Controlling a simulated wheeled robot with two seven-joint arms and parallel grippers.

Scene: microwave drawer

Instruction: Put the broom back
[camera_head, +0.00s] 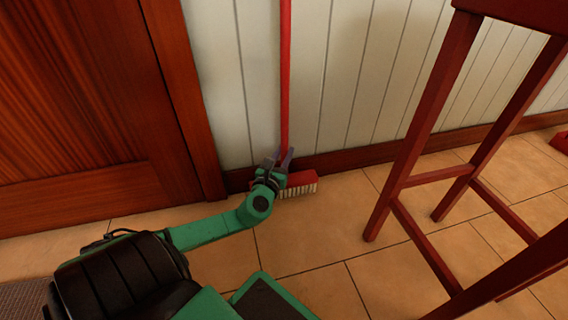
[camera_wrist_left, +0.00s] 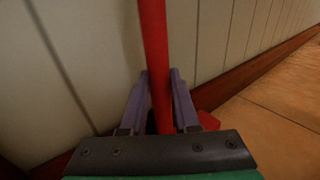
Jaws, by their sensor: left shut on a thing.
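A broom with a red handle (camera_head: 285,75) stands upright, close to the white panelled wall. Its red head with pale bristles (camera_head: 299,184) is down near the floor, by the skirting board. My left gripper (camera_head: 284,156) is shut on the lower part of the handle, just above the head. In the left wrist view the handle (camera_wrist_left: 155,50) runs up between the two purple fingers of my left gripper (camera_wrist_left: 160,80). A bit of the red head (camera_wrist_left: 208,121) shows behind the right finger. My right gripper is not in view.
A brown wooden door (camera_head: 85,100) is on the left. A dark red wooden stool (camera_head: 425,130) stands on the right, its legs on the tiled floor (camera_head: 325,225). A red object (camera_head: 561,141) lies at the far right edge. Tiles between broom and stool are clear.

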